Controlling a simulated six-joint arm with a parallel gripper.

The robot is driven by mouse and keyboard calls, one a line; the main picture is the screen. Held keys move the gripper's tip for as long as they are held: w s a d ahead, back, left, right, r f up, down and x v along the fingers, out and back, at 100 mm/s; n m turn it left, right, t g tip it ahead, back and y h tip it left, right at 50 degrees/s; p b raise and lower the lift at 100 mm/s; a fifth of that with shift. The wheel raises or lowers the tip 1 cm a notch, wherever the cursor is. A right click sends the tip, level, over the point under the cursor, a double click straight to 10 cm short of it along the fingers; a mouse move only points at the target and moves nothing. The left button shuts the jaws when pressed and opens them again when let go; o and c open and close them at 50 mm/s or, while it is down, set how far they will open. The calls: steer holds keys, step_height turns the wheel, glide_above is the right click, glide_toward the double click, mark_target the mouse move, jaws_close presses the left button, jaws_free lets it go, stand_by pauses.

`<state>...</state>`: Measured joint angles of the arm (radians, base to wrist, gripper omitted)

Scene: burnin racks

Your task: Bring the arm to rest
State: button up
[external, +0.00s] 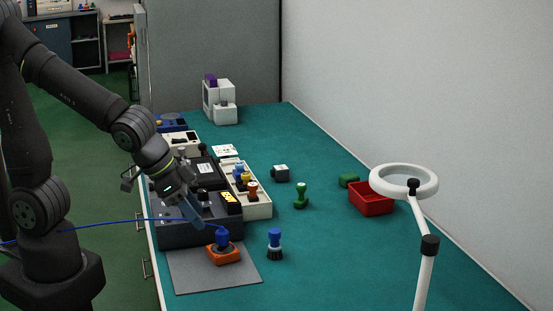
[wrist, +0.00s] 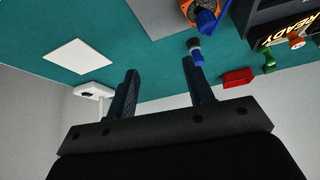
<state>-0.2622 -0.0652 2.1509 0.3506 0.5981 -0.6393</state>
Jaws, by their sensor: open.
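My gripper (external: 190,212) is in the air above the front of the dark rack unit (external: 185,236), left of and above the blue-topped orange piece (external: 223,253). In the wrist view my gripper's two fingers (wrist: 160,85) are spread wide with nothing between them. The orange and blue piece also shows at the top of the wrist view (wrist: 203,14). It stands on a grey mat (external: 190,282), and a blue cable runs to it from the left.
A blue brush-like piece (external: 275,244), a green piece (external: 301,196), a small grey block (external: 281,173) and a red bin (external: 371,203) stand on the teal bench. A white ring lamp (external: 404,181) rises at right. A cream tray (external: 258,208) holds coloured pieces.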

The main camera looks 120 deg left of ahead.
steer(key=w+a+r+n, duration=0.1)
steer(key=w+a+r, duration=0.3)
steer(key=w+a, duration=0.3)
steer(key=shift+a+g+y, duration=0.15)
steer(key=shift+g+y, duration=0.15)
steer(key=shift+y, duration=0.1)
steer(key=s+d+f+m, duration=0.1)
steer(key=s+d+f, duration=0.2)
steer(key=s+d, duration=0.4)
steer(key=shift+h, duration=0.4)
steer(key=shift+a+f, duration=1.6)
steer(key=shift+a, duration=0.1)
